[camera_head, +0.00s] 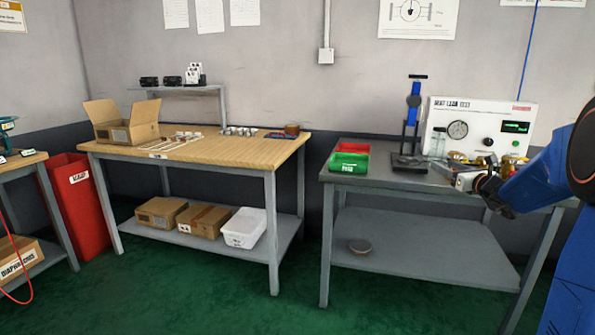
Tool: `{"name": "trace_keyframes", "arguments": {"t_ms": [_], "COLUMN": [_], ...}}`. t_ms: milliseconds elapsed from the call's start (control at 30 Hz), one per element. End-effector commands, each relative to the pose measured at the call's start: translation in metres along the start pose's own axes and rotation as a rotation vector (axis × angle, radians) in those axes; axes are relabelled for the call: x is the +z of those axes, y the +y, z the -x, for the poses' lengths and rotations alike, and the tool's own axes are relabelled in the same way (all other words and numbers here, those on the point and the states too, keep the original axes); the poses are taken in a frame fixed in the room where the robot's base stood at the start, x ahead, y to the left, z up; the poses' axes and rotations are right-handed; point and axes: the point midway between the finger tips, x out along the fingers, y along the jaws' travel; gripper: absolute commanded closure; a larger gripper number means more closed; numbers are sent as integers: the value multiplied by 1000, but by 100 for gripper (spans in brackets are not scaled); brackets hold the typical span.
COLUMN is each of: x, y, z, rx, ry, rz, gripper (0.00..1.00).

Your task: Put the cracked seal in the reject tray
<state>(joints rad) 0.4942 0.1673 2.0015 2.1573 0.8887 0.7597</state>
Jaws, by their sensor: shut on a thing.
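My gripper (463,181) is at the end of the blue arm, low over the front right of the grey metal bench (400,182). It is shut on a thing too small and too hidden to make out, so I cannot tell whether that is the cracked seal. A red tray (352,148) lies at the bench's left end, behind a green tray (348,163) with a white label. The red tray looks like the reject tray, though I can read no label on it. My gripper is well to the right of both trays.
A clamp stand (411,130) rises between the trays and my gripper. A white seat leak test panel (480,125) stands behind, with brass parts (458,157) before it. A wooden bench (230,150) stands left across a gap.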

Motion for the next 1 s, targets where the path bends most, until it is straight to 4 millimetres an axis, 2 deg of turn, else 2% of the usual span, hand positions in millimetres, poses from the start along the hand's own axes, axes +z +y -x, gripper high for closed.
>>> {"name": "trace_keyframes", "arguments": {"t_ms": [267, 367, 700, 1000], "x": [-43, -67, -170, -262], "y": [6, 10, 37, 68], "z": [-17, -25, -50, -61], "rx": [55, 84, 224, 350], "ry": [1, 2, 3, 3], "rz": [-1, -3, -4, -5], "gripper": [84, 84, 84, 84]}}
